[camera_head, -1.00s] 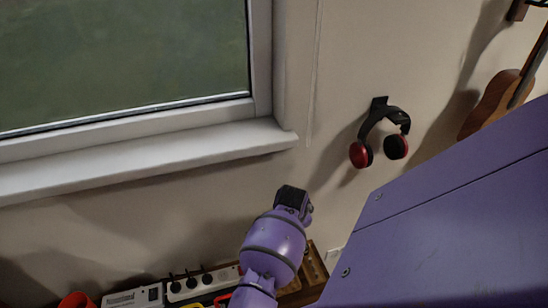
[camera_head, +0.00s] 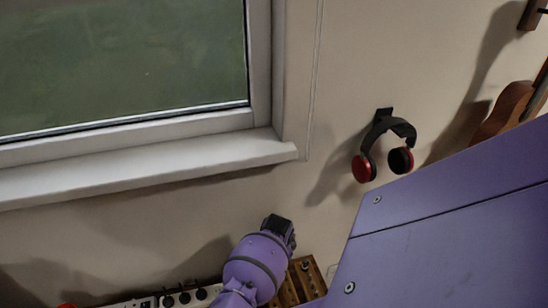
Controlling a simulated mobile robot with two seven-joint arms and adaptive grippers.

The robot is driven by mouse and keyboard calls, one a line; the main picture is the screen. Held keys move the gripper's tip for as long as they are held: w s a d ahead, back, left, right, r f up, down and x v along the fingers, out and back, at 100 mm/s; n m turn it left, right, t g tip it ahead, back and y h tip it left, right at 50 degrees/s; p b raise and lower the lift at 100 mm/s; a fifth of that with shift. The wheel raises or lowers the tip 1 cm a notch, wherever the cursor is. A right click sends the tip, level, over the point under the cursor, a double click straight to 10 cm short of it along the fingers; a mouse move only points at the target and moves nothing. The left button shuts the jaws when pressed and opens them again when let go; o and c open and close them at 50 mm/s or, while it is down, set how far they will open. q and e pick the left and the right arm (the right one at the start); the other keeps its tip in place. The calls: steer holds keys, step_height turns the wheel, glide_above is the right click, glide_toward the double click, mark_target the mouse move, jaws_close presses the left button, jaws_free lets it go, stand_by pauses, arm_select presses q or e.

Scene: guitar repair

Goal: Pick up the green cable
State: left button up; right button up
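I cannot see a green cable in the camera_head view. One purple arm of mine comes up from the bottom edge, and its dark end, which looks like my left gripper (camera_head: 279,231), is in front of the wall below the window sill. Its fingers are too small and dark to tell open from shut. A large purple link of mine fills the lower right and hides what lies behind it. My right gripper is not in view.
Black and red headphones (camera_head: 368,150) hang on the wall, with part of a wooden guitar (camera_head: 503,112) at the right edge. The window sill (camera_head: 150,165) juts out at left. A wooden rack (camera_head: 305,278) and a white power strip (camera_head: 203,296) sit at the bottom edge.

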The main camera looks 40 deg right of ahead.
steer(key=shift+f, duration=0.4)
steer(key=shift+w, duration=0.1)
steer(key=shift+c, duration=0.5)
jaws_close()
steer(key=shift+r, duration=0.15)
